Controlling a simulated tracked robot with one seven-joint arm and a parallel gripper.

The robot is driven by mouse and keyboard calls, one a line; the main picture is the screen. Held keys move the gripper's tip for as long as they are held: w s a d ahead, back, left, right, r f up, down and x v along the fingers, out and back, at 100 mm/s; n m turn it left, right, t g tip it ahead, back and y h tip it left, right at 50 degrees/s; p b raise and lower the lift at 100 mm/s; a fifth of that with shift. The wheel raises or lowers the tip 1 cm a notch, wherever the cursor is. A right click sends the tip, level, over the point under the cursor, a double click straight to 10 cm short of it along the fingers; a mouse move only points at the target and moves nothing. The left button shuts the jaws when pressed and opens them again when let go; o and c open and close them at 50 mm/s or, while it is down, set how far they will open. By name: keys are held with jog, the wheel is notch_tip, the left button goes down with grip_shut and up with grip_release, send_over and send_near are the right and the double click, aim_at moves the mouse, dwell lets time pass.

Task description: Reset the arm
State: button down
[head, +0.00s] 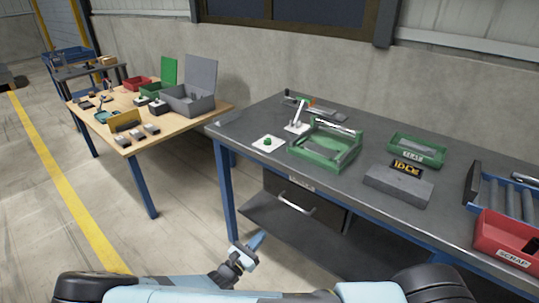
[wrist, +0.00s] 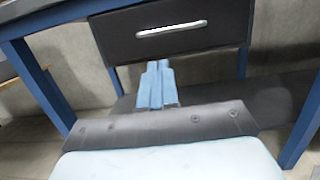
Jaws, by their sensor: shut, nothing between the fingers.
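My gripper (head: 256,241) shows low in the head view, in front of the workbench and below its top, near the left front leg. Its light blue fingers also show in the wrist view (wrist: 157,70), side by side and closed with nothing between them. In the wrist view they point toward the dark drawer (wrist: 205,42) with its pale handle (wrist: 172,29). The fingers appear apart from the drawer. My arm is folded low, and much of it is outside the head view.
A wooden table (head: 215,112) stands left. A lower shelf (head: 290,232) runs under the bench.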

jog(key=shift+r, duration=0.1)
jog(key=d+r+m+g+y, duration=0.2)
jog(key=d+r+m+g, duration=0.45)
jog(key=r, duration=0.35)
jog(key=d+r+m+g+y, duration=0.2)
jog(key=d+r+m+g, duration=0.4)
jog(key=r, duration=0.4)
jog(key=d+r+m+g+y, duration=0.2)
jog(key=d+r+m+g, duration=0.4)
jog(key=r, duration=0.4)
jog(key=s+d+r+m+t+y, duration=0.3)
jog(key=s+d+r+m+t, duration=0.1)
jog(key=s+r, duration=0.4)
jog(key=s+d+r+m+t+y, duration=0.3)
jog(key=s+r, duration=0.5)
jog(key=r, duration=0.3)
jog(key=shift+d+r+m+t, duration=0.45)
jog(key=shift+d+m, duration=0.9)
jog(key=shift+m, duration=0.2)
